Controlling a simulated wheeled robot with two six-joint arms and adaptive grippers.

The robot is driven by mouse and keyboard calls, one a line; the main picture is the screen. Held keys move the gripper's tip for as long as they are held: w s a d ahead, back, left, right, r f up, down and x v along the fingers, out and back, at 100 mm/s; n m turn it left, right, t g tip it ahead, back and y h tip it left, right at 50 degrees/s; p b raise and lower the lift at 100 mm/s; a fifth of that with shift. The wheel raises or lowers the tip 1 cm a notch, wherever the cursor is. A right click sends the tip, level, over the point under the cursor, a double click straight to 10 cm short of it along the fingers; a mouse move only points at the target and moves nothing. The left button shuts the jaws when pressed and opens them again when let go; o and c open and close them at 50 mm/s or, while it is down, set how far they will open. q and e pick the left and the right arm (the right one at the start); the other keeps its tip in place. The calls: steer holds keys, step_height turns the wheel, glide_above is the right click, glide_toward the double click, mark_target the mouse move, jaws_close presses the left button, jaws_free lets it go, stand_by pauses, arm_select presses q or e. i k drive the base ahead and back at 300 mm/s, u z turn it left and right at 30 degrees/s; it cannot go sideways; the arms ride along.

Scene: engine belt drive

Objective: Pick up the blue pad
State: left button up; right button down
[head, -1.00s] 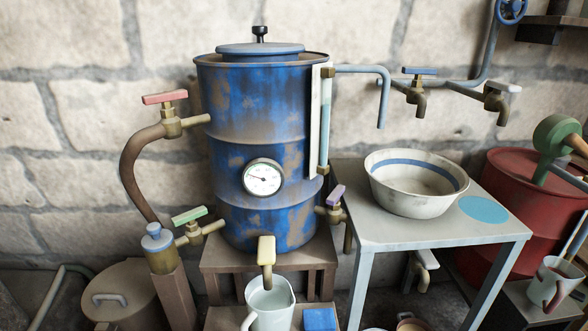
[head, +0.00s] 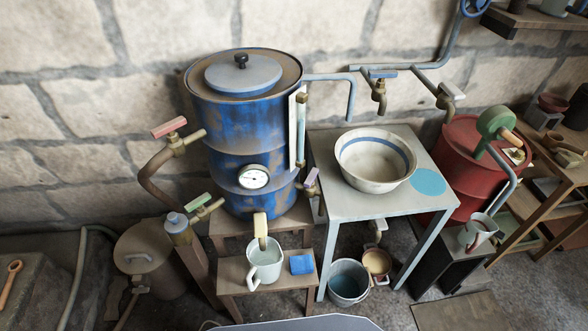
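A square blue pad (head: 301,264) lies flat on the low wooden stand (head: 230,276) in front of the blue barrel. It is just right of a white jug (head: 264,262), with a small gap between them. A round light-blue disc (head: 428,181) lies flat on the grey metal table (head: 340,207), right of the bowl. Neither of my grippers is in view.
The blue barrel (head: 232,140) stands behind the low stand, with a yellow-handled tap (head: 261,226) above the jug. A striped bowl (head: 375,160) is on the table. A bucket (head: 348,283) and a yellow pot (head: 377,263) stand on the floor beneath it. A red barrel (head: 470,165) is at right.

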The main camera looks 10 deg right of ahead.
mark_target(300, 263)
steer(key=z, duration=0.5)
steer(key=k, duration=1.25)
steer(key=z, duration=1.3)
steer(key=i, duration=1.45)
steer(key=u, duration=0.95)
steer(key=i, duration=0.25)
steer(key=u, duration=0.2)
